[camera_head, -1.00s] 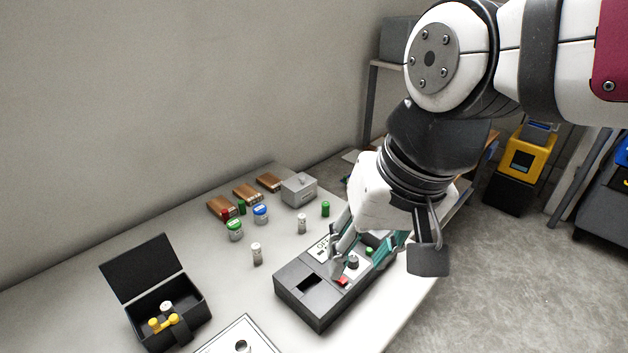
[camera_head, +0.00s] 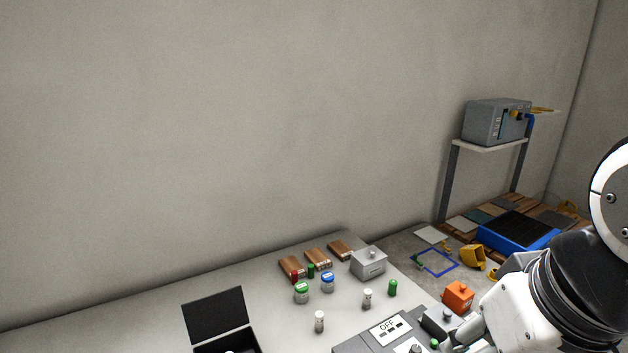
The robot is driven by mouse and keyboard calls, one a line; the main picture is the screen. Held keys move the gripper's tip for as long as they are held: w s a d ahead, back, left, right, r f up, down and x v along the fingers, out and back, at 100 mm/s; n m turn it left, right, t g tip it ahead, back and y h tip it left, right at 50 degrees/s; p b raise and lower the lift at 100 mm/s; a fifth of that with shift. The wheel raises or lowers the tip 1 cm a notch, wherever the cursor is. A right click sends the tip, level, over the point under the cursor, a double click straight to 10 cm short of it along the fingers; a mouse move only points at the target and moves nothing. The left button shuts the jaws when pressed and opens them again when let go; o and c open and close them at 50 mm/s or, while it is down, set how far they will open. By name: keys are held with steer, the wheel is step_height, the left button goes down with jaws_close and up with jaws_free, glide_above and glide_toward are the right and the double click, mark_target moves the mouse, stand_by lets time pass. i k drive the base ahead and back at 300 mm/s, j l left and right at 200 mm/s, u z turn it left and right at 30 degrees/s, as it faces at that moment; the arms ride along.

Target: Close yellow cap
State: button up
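No yellow cap can be made out for certain in the current view. An open black case (camera_head: 217,318) stands at the bottom edge, its lid raised; its inside is mostly cut off. My gripper (camera_head: 446,334) is at the lower right, over the right end of a dark grey device (camera_head: 362,342) with an "OFF" label (camera_head: 390,328). The gripper is partly cut off by the bottom edge, so its opening and anything between its fingers cannot be judged.
White vials (camera_head: 319,321) (camera_head: 367,298), green-lidded (camera_head: 302,293) and blue-lidded (camera_head: 327,282) jars, a green cap (camera_head: 392,287), wooden blocks (camera_head: 318,258) and a grey box (camera_head: 368,262) stand on the table (camera_head: 265,308). Beyond are an orange box (camera_head: 458,297) and a blue tray (camera_head: 515,237).

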mark_target(472, 255)
steer(key=k+l, duration=0.1)
steer(key=l, duration=0.45)
steer(key=k+l+z, duration=0.1)
steer(key=l, duration=0.45)
steer(key=k+l, duration=0.15)
steer(key=l, duration=0.4)
steer(key=i+l+u, duration=0.2)
steer(key=i+l, duration=0.6)
steer(key=i+l+u, duration=0.15)
steer(key=i+l, duration=0.7)
steer(key=l, duration=0.1)
